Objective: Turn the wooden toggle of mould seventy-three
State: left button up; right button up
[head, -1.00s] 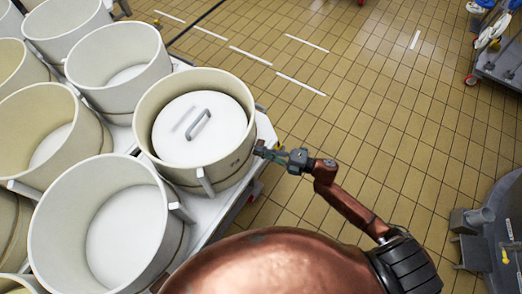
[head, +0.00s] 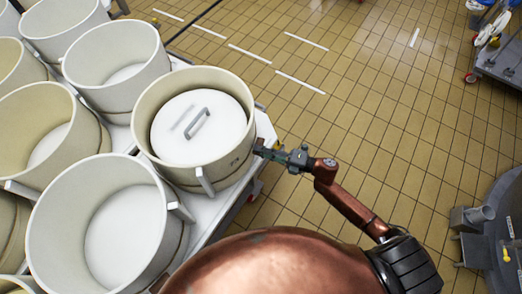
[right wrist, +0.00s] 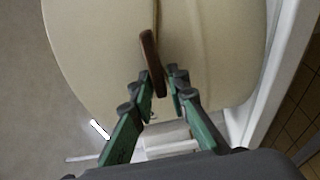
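A large cream round mould (head: 150,130) with a white lid (head: 199,128) and grey handle stands at the right edge of the white table. A small dark mark on its side is too small to read as a number. My right gripper (head: 262,150) is at that mould's right side. In the right wrist view, a brown wooden toggle (right wrist: 150,60) stands out from the cream wall (right wrist: 95,50). My right gripper's green fingers (right wrist: 160,82) are apart, with the toggle's near end between their tips; contact cannot be made out. My left gripper is out of view.
Several other cream moulds, such as the near one (head: 50,235), crowd the white table (head: 228,208) to the left. Tiled floor (head: 400,100) lies open to the right. A grey vat (head: 500,235) stands at the far right, and a trolley (head: 500,65) at the top right.

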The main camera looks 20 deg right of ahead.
jog(key=shift+o, duration=1.2)
jog(key=v, duration=1.2)
